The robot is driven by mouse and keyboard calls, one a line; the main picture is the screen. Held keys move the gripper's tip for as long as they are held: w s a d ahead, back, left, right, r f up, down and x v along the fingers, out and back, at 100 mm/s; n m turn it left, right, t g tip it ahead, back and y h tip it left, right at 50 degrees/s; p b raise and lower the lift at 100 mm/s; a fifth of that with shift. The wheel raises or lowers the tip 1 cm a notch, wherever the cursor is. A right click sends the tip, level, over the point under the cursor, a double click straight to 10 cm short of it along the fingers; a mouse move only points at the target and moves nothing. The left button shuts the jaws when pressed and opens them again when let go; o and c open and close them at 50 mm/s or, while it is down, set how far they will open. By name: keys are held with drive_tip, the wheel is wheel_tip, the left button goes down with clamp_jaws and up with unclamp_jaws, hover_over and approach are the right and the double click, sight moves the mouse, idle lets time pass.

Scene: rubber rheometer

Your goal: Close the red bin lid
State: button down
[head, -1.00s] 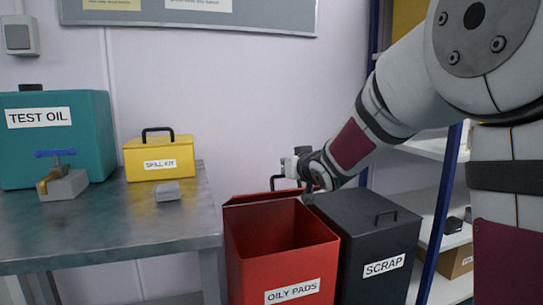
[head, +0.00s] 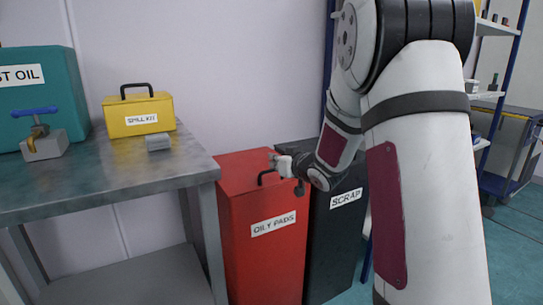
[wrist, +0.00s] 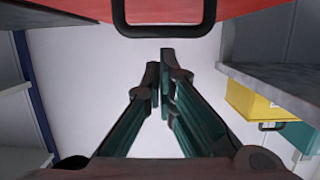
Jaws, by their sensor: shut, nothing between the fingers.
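The red bin (head: 265,265), labelled OILY PADS, stands between the metal table and the black bin. Its red lid (head: 240,170) lies flat over the top, and no opening shows. The lid's dark handle (head: 267,175) is partly hidden by my gripper. My gripper (head: 275,160) is over the right part of the lid. In the wrist view my gripper (wrist: 162,62) is shut and empty. Its tips point toward the handle (wrist: 165,33) and the red lid (wrist: 80,12) at the top of the picture. I cannot tell whether it touches the lid.
The black SCRAP bin (head: 333,230) stands against the red bin's right side. The metal table (head: 110,175) is close on the left, with a yellow spill kit box (head: 138,115), a teal test oil box (head: 70,100) and a clamp (head: 45,143). Shelves (head: 487,98) stand at right.

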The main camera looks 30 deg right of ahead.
drive_tip(key=shift+s+f+b, duration=0.2)
drive_tip(key=shift+f+b, duration=0.2)
drive_tip(key=shift+f, duration=0.35)
drive_tip(key=shift+s+f+b, duration=0.15)
drive_tip(key=shift+f+b, duration=0.3)
drive_tip(key=shift+f, duration=0.3)
drive_tip(key=shift+s+f+b, duration=0.2)
drive_tip(key=shift+f+b, duration=0.2)
drive_tip(key=shift+f, duration=0.35)
drive_tip(key=shift+f, duration=0.1)
drive_tip(key=shift+a, duration=0.1)
